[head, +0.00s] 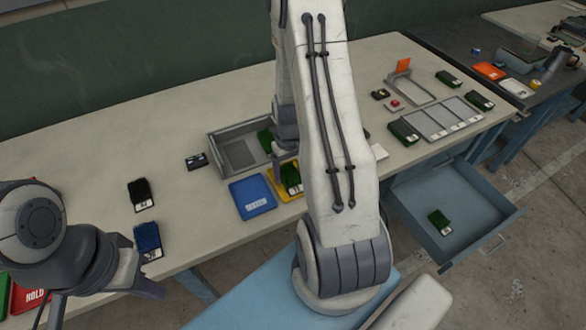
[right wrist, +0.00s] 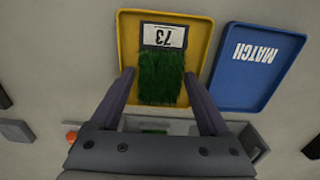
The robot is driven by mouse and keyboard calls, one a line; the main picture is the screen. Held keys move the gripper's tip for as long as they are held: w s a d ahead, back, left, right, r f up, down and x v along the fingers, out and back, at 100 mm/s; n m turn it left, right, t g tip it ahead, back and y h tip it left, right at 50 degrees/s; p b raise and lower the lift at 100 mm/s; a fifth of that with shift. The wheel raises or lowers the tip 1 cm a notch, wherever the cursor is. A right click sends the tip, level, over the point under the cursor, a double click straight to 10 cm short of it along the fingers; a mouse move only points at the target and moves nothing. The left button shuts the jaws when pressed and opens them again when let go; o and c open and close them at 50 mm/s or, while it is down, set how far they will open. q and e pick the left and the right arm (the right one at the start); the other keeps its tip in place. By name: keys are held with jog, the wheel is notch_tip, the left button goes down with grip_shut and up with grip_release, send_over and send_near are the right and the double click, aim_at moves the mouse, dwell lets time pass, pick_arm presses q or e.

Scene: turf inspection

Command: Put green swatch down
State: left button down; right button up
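The green swatch (right wrist: 162,78), labelled 73, is over the yellow tray (right wrist: 207,38) in the right wrist view, its flat face toward the camera. My right gripper (right wrist: 161,74) has one finger at each side edge of it, with the tips appearing to touch. I cannot tell whether the swatch rests on the tray floor. The head view shows the swatch (head: 291,177) in the yellow tray (head: 272,184), partly hidden by my right arm. My left gripper (head: 146,286) is low at the left, by the table's front edge; its fingers are unclear.
A blue MATCH tray (head: 252,196) is beside the yellow one. A grey bin (head: 222,133) with green stuff stands behind. A black swatch (head: 141,193) and a blue one (head: 148,240) lie left. A grey rack (head: 440,118) is right; an open blue drawer (head: 478,215) juts out below.

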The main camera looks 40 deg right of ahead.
aim_at(290, 173)
notch_tip(290, 173, up, 12)
jog(key=s+a+r+n, duration=0.1)
jog(key=a+r+n, duration=0.15)
jog(key=a, duration=0.65)
jog(key=a+r+n, duration=0.2)
jog(key=a+r, duration=0.1)
jog(key=a, duration=0.6)
jog(key=s+a+r+n, duration=0.1)
jog(key=s+a+n, duration=0.1)
jog(key=s+a, duration=0.4)
jog(key=s+a+r+n+y, duration=0.1)
jog(key=s+a+n, duration=0.2)
jog(key=s, duration=0.6)
jog(key=a+b, duration=0.1)
jog(key=a, duration=0.1)
jog(key=shift+a+r, duration=0.3)
jog(key=shift+a, duration=0.1)
